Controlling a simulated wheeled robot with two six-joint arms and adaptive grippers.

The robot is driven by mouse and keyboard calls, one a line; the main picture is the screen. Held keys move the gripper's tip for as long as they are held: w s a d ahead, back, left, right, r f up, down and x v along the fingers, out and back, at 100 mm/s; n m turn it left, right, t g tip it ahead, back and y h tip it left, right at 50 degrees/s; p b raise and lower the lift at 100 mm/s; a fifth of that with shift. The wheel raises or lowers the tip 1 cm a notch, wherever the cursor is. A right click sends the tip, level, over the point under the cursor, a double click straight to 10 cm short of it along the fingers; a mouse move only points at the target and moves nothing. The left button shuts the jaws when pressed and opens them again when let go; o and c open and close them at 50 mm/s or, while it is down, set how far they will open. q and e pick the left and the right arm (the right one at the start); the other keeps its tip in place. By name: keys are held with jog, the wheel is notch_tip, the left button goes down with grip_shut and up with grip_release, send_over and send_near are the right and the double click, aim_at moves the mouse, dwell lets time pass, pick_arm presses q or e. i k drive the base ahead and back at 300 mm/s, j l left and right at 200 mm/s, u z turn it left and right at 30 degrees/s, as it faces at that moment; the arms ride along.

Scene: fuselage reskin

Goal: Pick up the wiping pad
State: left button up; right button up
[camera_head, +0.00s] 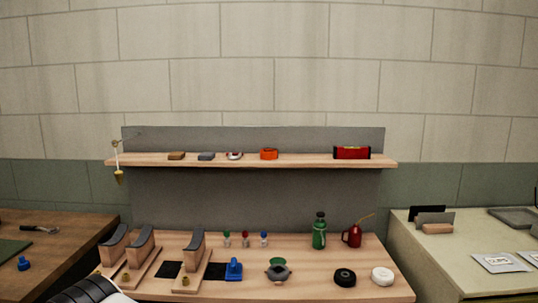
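I cannot tell for sure which thing is the wiping pad. Two small flat blocks lie side by side on the left part of the wooden shelf (330,160): a tan-brown block (176,155) and a blue-grey block (206,156). Either has a pad-like shape, but both are small in the picture. A dark ribbed and white part of my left arm shows at the bottom left edge, well below the shelf and apart from both blocks. No gripper fingers show for either arm.
The shelf also bears a tape roll, an orange item (269,154) and a red level-like tool (351,153). Curved stands (192,256), a green bottle (319,231), a red oil can (353,235) and tape rolls (345,277) crowd the bench below. Side tables flank it.

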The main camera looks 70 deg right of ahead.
aim_at(234, 269)
jog(key=z, duration=1.7)
